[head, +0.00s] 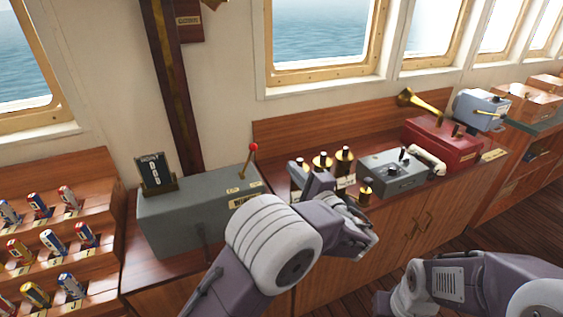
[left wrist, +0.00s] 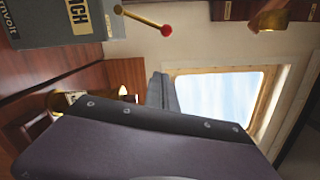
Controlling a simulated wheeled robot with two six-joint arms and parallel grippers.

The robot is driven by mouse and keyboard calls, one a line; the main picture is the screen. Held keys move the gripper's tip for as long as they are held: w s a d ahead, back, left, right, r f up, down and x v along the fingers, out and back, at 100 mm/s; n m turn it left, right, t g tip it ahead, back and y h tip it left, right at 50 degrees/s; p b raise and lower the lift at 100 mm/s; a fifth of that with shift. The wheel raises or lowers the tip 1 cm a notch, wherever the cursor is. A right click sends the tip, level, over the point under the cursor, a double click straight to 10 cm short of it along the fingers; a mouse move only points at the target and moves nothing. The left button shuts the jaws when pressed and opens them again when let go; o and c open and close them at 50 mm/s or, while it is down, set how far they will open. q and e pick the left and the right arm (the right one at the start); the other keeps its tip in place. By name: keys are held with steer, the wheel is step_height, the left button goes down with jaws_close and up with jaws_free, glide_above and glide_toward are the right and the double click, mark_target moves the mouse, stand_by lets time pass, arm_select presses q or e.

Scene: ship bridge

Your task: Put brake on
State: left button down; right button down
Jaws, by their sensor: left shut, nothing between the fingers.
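A grey winch box (head: 190,217) stands on the wooden counter at the left of the head view. A thin lever with a red ball knob (head: 253,147) rises from its right end and leans. In the left wrist view the red knob (left wrist: 166,30) and its brass rod stick out from the grey box (left wrist: 50,22) at the top. My left gripper (head: 318,182) is shut and empty, to the right of the lever and apart from it. My forearm hides part of the box's front label. Only links of my right arm show at the lower right; its fingers are not visible.
Brass-topped levers (head: 343,160) stand close behind my left gripper. A grey control box (head: 396,172) and a red box (head: 440,143) with a brass horn are farther right. A wooden rack (head: 90,210) of coloured cylinders is at left. Air above the winch box is clear.

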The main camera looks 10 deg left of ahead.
mark_target(247, 161)
arm_select(q)
steer(key=w+a+r+p, duration=0.1)
steer(key=w+a, duration=0.4)
steer(key=a, duration=0.4)
steer(key=shift+p, duration=0.3)
arm_select(e)
steer(key=shift+r, duration=0.9)
arm_select(q)
steer(key=shift+d+r, duration=0.1)
